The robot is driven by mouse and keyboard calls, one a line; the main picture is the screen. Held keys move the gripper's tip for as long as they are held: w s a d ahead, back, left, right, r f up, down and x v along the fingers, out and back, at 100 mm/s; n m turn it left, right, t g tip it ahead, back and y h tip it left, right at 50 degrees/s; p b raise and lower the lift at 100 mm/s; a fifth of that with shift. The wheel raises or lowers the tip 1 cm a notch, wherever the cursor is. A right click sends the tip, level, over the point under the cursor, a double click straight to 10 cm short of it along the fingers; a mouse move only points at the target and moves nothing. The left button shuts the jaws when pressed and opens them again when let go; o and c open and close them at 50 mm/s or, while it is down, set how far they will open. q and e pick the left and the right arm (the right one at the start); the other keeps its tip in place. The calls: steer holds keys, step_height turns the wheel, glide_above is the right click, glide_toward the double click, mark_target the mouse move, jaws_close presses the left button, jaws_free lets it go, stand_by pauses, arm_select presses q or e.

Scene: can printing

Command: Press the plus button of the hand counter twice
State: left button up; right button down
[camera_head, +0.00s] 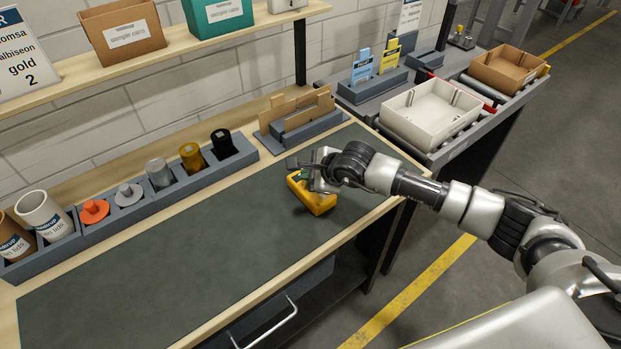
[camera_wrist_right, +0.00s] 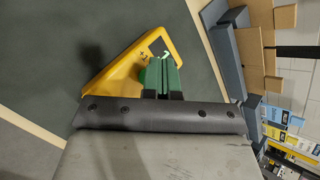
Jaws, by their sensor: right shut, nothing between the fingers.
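The hand counter is a yellow box (camera_head: 314,199) lying on the dark green mat near the right end of the bench. My right gripper (camera_head: 305,183) is directly over it and partly covers it. In the right wrist view, the yellow counter (camera_wrist_right: 118,75) shows a dark display and small markings, with a plus mark at its left part. The shut green fingers (camera_wrist_right: 163,72) reach over its face next to a green area. I cannot tell whether the fingertips touch a button. My left gripper is not in view.
A grey rack (camera_head: 135,208) with cups and cylinders runs along the back of the mat (camera_head: 190,262). A divider holder (camera_head: 306,130) stands behind the counter. A white tray (camera_head: 429,113) is on the side conveyor. The mat's left and middle are clear.

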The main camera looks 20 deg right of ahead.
stand_by(0.5)
steer(key=shift+r+p, duration=0.55)
steer(key=shift+r, duration=0.65)
steer(key=shift+r+p, duration=1.15)
steer(key=shift+r, duration=1.35)
step_height(320, 180, up, 4)
steer(key=p, duration=0.3)
steer(key=shift+f+p, duration=0.1)
steer(key=shift+p, duration=0.3)
steer(key=shift+f, duration=0.2)
